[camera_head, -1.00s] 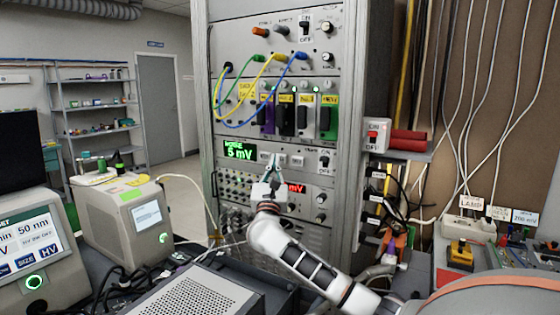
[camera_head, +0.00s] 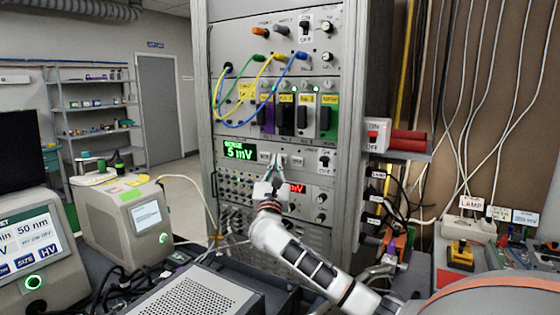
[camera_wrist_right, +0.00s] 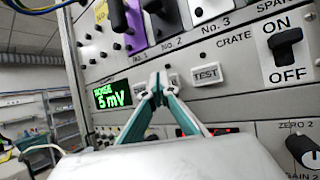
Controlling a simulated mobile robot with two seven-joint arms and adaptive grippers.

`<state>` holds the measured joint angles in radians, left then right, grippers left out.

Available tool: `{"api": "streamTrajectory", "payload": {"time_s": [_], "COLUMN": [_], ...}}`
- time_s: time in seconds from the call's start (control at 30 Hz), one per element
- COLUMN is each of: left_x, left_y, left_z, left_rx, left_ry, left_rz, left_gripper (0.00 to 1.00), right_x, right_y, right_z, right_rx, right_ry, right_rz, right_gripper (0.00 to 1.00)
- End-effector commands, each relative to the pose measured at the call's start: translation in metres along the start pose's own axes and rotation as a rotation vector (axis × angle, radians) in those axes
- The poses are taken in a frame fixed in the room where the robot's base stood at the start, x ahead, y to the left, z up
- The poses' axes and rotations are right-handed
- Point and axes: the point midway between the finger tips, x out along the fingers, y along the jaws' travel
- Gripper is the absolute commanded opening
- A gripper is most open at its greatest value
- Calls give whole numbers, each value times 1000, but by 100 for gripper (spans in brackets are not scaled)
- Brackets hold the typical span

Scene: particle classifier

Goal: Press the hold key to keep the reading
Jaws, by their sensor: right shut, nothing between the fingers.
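The green display (camera_head: 239,151) on the rack panel reads 5 mV; in the right wrist view the display (camera_wrist_right: 113,95) also shows the word NOISE. To its right is a row of small pale keys. The one marked TEST (camera_wrist_right: 207,74) is clear in the wrist view. Another key (camera_wrist_right: 174,80), left of TEST, is partly hidden behind my fingers, and I cannot read its label, so I cannot tell which is the hold key. My right gripper (camera_head: 275,161) is shut and empty, its tips (camera_wrist_right: 158,88) at this row. I cannot tell whether they touch a key. My left gripper is not in view.
Just right of the keys is an ON/OFF switch (camera_head: 325,161). Coloured modules and looping cables (camera_head: 262,97) sit above. A red display (camera_head: 297,188) and knobs lie below. A perforated grey case (camera_head: 205,298) stands in front of the rack.

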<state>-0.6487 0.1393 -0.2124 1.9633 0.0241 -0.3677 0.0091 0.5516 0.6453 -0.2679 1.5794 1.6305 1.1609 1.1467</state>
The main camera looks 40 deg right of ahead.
Motion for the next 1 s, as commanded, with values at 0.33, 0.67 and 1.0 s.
{"api": "streamTrajectory", "payload": {"time_s": [0.33, 0.67, 1.0], "left_x": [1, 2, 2], "left_y": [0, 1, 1], "left_z": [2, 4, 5], "left_rx": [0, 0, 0], "left_ry": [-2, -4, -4], "left_rz": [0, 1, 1], "left_gripper": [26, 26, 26], "right_x": [4, 6, 10], "right_y": [-2, -4, -6], "right_z": [-2, -3, -4], "right_rx": [0, 1, 1], "right_ry": [0, 0, 0], "right_rz": [-1, -2, -2], "right_gripper": [0, 0, 0]}}
